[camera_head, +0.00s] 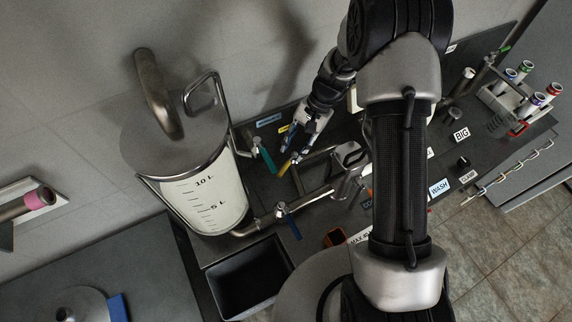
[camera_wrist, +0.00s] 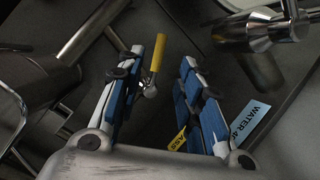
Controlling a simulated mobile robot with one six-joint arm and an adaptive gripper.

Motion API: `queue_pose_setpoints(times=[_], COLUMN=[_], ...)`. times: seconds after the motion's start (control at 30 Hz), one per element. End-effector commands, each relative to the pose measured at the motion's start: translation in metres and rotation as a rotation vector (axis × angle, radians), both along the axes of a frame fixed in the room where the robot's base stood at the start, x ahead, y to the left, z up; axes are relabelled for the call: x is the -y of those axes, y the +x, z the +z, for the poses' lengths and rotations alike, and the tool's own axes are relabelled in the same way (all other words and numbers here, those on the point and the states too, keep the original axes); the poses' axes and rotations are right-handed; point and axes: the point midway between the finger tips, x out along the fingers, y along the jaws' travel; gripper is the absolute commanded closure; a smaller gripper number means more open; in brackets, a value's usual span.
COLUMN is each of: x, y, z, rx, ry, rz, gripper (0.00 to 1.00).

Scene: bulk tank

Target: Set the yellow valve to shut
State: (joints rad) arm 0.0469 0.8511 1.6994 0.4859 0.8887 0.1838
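The yellow valve handle (camera_head: 285,168) is a short lever on the pipework right of the tank. In the wrist view, the yellow handle (camera_wrist: 157,53) shows between the fingers, close to the left one, above a small metal fitting (camera_wrist: 149,88). My gripper (camera_head: 290,147) is just above the handle in the head view. In the wrist view, my gripper (camera_wrist: 174,52) is open, with blue pads on both sides and a gap between them. I cannot tell whether a finger touches the handle.
A teal lever (camera_head: 267,160) is close left of the yellow one. A blue-handled valve (camera_head: 282,208) sits on the tank's outlet pipe. The clear tank (camera_head: 205,200) stands left, with a black bin (camera_head: 248,278) below. A blue label (camera_wrist: 251,119) lies near the right finger.

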Motion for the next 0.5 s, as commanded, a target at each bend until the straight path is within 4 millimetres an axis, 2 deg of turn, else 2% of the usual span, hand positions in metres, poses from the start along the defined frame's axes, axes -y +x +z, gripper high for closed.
queue_pose_setpoints(times=[0.03, 0.2, 0.33, 0.5], x=[-0.005, -0.018, -0.025, -0.030], y=[-0.003, -0.011, -0.014, -0.016], z=[-0.013, -0.044, -0.061, -0.073], rx=[-0.003, -0.003, -0.001, 0.000], ry=[0.000, 0.000, 0.000, 0.000], rz=[0.002, 0.003, 0.001, 0.001], gripper=[0.66, 0.66, 0.66, 0.66])
